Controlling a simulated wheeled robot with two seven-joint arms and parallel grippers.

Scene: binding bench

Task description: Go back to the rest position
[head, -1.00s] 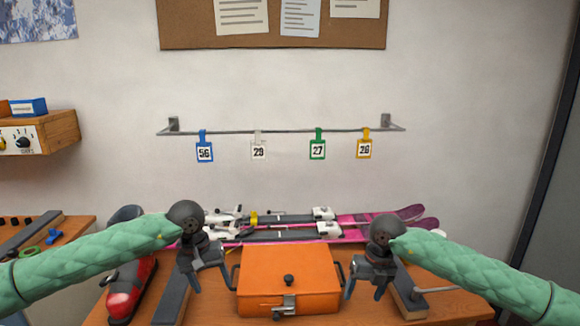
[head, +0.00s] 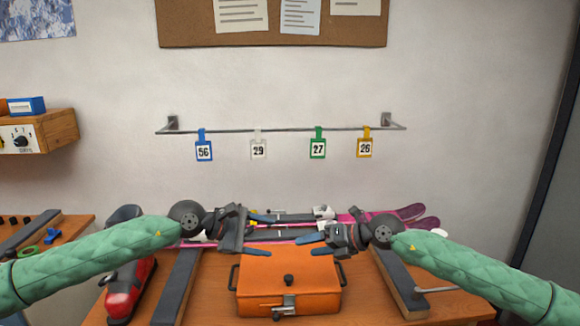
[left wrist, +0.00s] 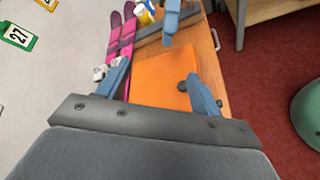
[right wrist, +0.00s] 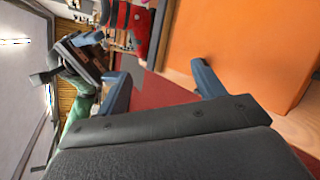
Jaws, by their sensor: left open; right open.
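My left gripper (head: 260,235) points inward above the far left part of the orange box (head: 288,285), open and empty. My right gripper (head: 316,244) points inward from the right above the box's far right part, also open and empty. Both are apart from each other. In the left wrist view the left fingers (left wrist: 160,85) stand apart, with the box (left wrist: 155,78) beyond them and a finger of the other gripper near the top. In the right wrist view the right fingers (right wrist: 160,85) are apart, with the box's orange side (right wrist: 255,45) close by.
Pink skis (head: 410,218) lie behind the box, partly hidden by my grippers. Dark bars flank the box (head: 178,285) (head: 400,285). A red boot (head: 125,290) stands at the left. A wall rail (head: 285,131) holds numbered tags.

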